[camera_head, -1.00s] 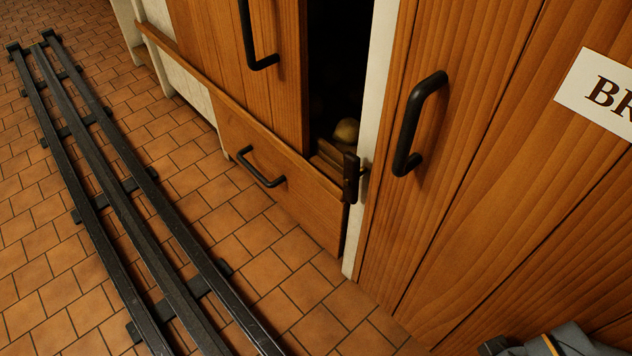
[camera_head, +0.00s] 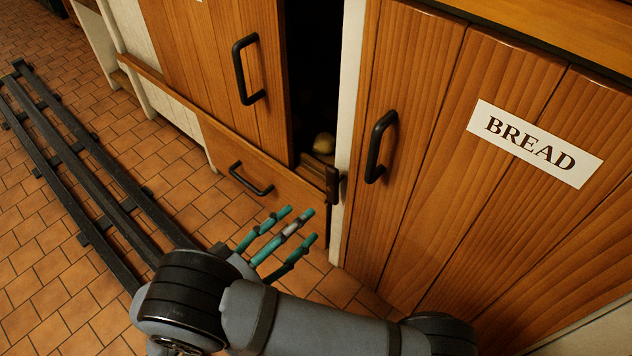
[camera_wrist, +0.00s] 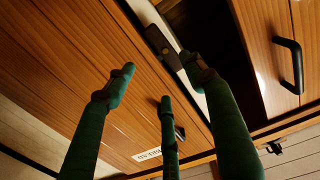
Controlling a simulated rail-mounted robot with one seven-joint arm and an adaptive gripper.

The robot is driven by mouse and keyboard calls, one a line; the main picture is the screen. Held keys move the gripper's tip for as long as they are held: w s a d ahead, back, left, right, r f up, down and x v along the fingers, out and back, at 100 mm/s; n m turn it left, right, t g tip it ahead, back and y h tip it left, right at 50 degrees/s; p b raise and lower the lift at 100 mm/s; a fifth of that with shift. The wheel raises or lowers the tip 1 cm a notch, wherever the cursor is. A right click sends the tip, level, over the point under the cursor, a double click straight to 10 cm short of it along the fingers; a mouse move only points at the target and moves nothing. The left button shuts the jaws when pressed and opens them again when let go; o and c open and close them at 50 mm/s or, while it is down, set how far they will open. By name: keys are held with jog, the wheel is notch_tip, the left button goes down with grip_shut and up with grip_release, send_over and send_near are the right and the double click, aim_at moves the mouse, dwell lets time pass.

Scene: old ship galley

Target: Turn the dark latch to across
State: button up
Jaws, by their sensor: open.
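The dark latch (camera_head: 332,185) is a small upright bar on the pale post between the open cupboard and the bread door. Its long side runs along the post. In the wrist view the latch (camera_wrist: 161,45) shows beyond my fingertips, near the top. My gripper (camera_head: 304,220) has three teal fingers, spread open and empty. It is below and left of the latch in the head view, apart from it. In the wrist view my gripper (camera_wrist: 160,78) points up toward the latch, with the fingers spread around the space below it.
The BREAD door (camera_head: 430,150) with its black handle (camera_head: 380,146) is right of the post. Rails (camera_head: 75,170) cross the tiled floor.

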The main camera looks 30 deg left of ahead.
aim_at(333, 186)
jog(key=shift+m, duration=0.3)
jog(key=w+b, duration=0.1)
jog(key=w, duration=0.2)
jog(key=w+b, duration=0.1)
jog(key=w, duration=0.2)
jog(key=w+b, duration=0.2)
jog(key=shift+w+d+r, duration=0.2)
jog(key=shift+w+d, duration=0.2)
jog(key=shift+w+r, duration=0.15)
jog(key=shift+w, duration=0.35)
jog(key=shift+c, duration=0.5)
jog(key=c, duration=1)
